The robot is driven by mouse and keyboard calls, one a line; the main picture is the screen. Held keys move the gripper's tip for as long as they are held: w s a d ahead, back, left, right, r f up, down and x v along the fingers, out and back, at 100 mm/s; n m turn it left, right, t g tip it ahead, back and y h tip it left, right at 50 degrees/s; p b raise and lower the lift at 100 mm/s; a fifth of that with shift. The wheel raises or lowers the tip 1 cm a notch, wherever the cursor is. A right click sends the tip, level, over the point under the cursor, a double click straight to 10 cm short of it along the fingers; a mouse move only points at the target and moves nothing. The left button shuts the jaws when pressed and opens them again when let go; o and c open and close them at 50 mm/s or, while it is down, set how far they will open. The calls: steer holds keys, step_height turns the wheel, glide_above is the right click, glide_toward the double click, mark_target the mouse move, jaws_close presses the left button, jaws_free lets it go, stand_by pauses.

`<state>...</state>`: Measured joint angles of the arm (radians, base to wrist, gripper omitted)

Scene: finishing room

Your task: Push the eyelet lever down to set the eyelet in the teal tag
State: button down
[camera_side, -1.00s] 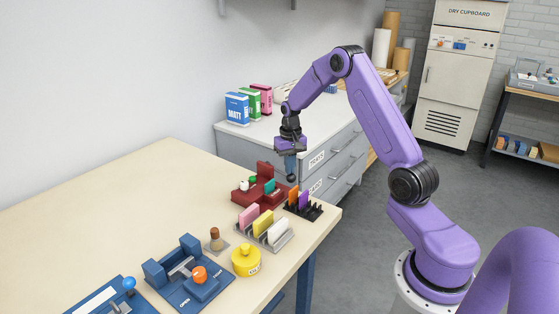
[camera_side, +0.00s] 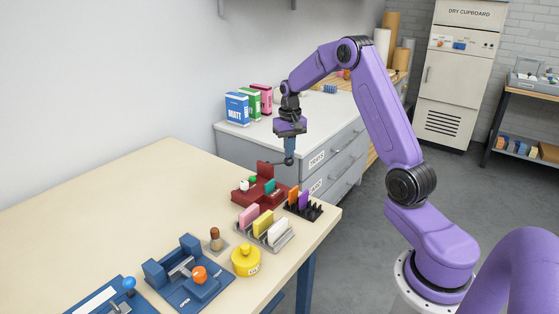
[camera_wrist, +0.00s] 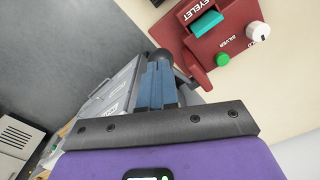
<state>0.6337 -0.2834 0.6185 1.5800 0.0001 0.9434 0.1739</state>
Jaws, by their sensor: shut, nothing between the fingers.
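The dark red eyelet press (camera_side: 243,195) stands near the far right part of the cream table. The teal tag (camera_side: 270,187) sits in it, and the tag also shows in the wrist view (camera_wrist: 207,24) beside the EYELET label. The grey lever with its dark ball knob (camera_side: 289,161) is raised, sticking out to the right. My gripper (camera_side: 290,153) is shut and empty, pointing down with its blue fingertips at the knob. They look in contact, but a small gap cannot be ruled out. The wrist view shows the fingers (camera_wrist: 158,82) partly covering the lever.
White (camera_wrist: 258,31) and green (camera_wrist: 222,60) knobs stand on the press. Nearby are a black rack (camera_side: 312,210) with orange and purple tags, a grey rack (camera_side: 270,241) of tags, a yellow pot (camera_side: 246,262) and a blue press (camera_side: 183,290). The table's left side is clear.

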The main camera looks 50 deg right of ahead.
steer(key=shift+w+r, duration=0.1)
steer(key=shift+r, duration=1.4)
steer(key=shift+r, duration=0.15)
steer(key=shift+r, duration=1.85)
steer(key=shift+a, duration=0.1)
steer(key=s+a+r+n, duration=0.1)
steer(key=s+a+n, duration=0.4)
steer(key=a, duration=0.7)
steer(key=s+a+r+n, duration=0.1)
steer(key=s+a+n, duration=0.4)
steer(key=a, duration=0.7)
steer(key=s+a+f+n, duration=0.1)
steer(key=s+n, duration=0.3)
steer(key=s, duration=0.8)
steer(key=s+a+f+n, duration=0.1)
steer(key=s+n, duration=0.3)
steer(key=s, duration=0.8)
steer(key=shift+s+a+f+n, duration=0.25)
steer(key=shift+a+f+n, duration=0.05)
steer(key=shift+a, duration=0.5)
